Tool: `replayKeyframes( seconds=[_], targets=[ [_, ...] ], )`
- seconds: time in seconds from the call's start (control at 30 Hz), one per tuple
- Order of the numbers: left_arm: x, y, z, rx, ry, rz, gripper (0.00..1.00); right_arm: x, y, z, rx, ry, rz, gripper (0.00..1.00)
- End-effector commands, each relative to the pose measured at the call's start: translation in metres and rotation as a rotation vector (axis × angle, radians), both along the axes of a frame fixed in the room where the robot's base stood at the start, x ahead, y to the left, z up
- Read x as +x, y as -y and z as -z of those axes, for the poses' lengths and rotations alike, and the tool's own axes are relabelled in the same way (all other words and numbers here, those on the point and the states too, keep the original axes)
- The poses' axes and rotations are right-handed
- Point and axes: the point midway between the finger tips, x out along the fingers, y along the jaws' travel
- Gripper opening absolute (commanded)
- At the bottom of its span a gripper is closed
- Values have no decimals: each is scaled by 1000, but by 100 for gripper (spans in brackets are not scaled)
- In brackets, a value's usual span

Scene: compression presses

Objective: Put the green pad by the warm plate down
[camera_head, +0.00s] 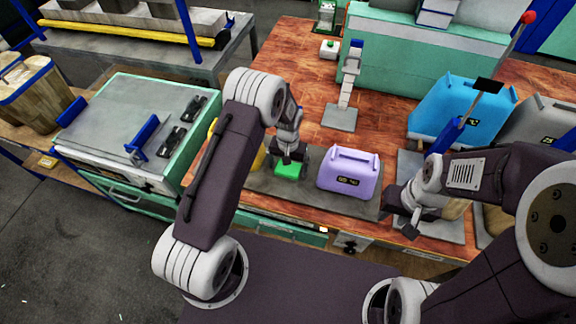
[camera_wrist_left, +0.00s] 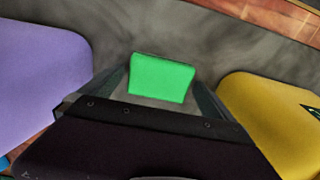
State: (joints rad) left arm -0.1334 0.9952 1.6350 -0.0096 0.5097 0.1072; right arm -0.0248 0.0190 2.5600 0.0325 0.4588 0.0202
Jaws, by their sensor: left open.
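The green pad (camera_head: 289,170) lies on a grey mat (camera_head: 345,202) on the wooden bench, between a purple case (camera_head: 349,174) and a yellow case mostly hidden behind my left arm. In the left wrist view the green pad (camera_wrist_left: 162,78) shows between the two open fingers, with a gap to each side; the purple case (camera_wrist_left: 40,75) is on the left and the yellow case (camera_wrist_left: 268,110) on the right. My left gripper (camera_head: 289,157) is directly over the pad, pointing down. My right gripper (camera_head: 411,228) hangs low right of the purple case; its jaws are unclear. I cannot tell which surface is the warm plate.
A green-sided machine with a grey top (camera_head: 125,120) stands left. A blue case (camera_head: 465,108) stands at the right. A grey stand (camera_head: 340,116) rises behind the purple case. Bare wood (camera_head: 385,135) lies between them.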

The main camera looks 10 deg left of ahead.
Motion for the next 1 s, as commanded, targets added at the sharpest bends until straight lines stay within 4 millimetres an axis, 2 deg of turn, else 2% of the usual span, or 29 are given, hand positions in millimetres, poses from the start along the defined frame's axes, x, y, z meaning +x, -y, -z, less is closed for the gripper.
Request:
replayKeyframes(
  seconds=[0.03,0.17,0.4,0.5,0.63,0.83,0.87,0.93,1.0],
  targets=[
    [0,0,-6,0,1,0,100,0,0,-5,0,0,0,36],
    [1,0,-23,0,4,0,100,0,0,1,0,0,0,36],
    [1,1,-83,-1,7,0,100,0,0,7,0,0,0,36],
    [1,1,-103,0,5,0,100,0,0,8,0,0,0,36],
    [0,1,-118,0,1,0,100,0,0,9,0,0,0,36],
    [-3,-1,-125,-1,1,-1,100,0,0,9,0,0,0,36],
    [-7,-2,-128,-2,5,-3,100,0,0,9,0,0,0,36],
    [-28,-10,-138,-7,18,-11,100,0,0,9,0,0,0,36],
    [-61,-21,-150,-13,38,-23,100,0,0,9,0,0,0,36]
  ],
)
